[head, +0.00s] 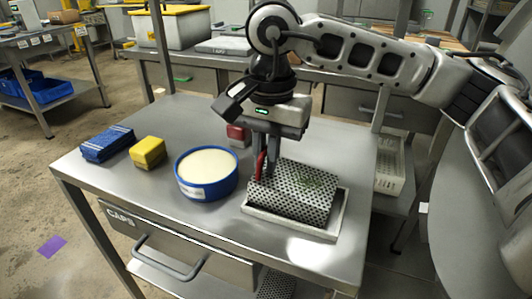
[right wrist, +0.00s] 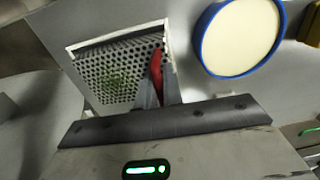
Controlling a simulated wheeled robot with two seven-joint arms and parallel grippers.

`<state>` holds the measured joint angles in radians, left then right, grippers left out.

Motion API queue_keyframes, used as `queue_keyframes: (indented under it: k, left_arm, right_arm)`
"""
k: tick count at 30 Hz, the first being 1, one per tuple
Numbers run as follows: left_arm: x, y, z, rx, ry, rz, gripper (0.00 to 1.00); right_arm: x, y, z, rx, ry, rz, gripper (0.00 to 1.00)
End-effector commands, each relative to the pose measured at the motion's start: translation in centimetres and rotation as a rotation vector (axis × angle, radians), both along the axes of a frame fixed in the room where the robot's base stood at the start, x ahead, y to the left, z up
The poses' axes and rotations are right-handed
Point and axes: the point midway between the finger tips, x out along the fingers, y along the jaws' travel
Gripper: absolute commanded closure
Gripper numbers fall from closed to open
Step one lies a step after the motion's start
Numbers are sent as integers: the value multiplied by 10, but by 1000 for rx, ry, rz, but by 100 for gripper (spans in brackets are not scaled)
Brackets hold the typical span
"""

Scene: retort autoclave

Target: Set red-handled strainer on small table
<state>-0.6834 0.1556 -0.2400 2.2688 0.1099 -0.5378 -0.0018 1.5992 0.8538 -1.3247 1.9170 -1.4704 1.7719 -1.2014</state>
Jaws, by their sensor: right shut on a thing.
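The strainer (head: 305,192) is a perforated grey metal box with a red handle (head: 260,165) on its left side. It sits in or just over a shallow white tray (head: 334,231) on the small steel table (head: 125,192); I cannot tell whether it touches the tray. My right gripper (head: 266,172) points down and is shut on the red handle. In the right wrist view the strainer (right wrist: 108,80) shows beside the fingers, with the handle (right wrist: 156,72) between them. My left gripper is not in view.
A blue tub (head: 207,174) with pale contents stands just left of the strainer. A yellow block (head: 148,152), a blue block (head: 107,143) and a dark red block (head: 238,135) are also on the table. The front-left tabletop is bare. A drawer (head: 170,245) marked CAPS is below.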

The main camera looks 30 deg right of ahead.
Motion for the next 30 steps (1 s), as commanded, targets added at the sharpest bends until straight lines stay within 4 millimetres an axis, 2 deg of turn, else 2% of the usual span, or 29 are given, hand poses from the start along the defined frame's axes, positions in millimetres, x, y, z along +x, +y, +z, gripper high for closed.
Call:
queue_keyframes:
  k: [9, 10, 12, 23, 26, 30]
  left_arm:
    - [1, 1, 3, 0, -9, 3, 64]
    - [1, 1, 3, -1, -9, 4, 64]
    - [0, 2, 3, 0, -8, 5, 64]
    - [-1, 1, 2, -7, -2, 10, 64]
    - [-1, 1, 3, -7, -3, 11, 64]
    - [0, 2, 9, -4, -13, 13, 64]
  right_arm:
    - [-2, 0, -6, -7, 15, 2, 100]
    - [-2, 0, -6, -7, 15, 2, 83]
    - [-2, 0, -6, -5, 15, 2, 66]
    - [-2, 0, -5, -4, 12, 2, 66]
    - [-1, 0, 4, -2, 10, 1, 66]
    - [-2, 0, 30, -2, 6, 1, 66]
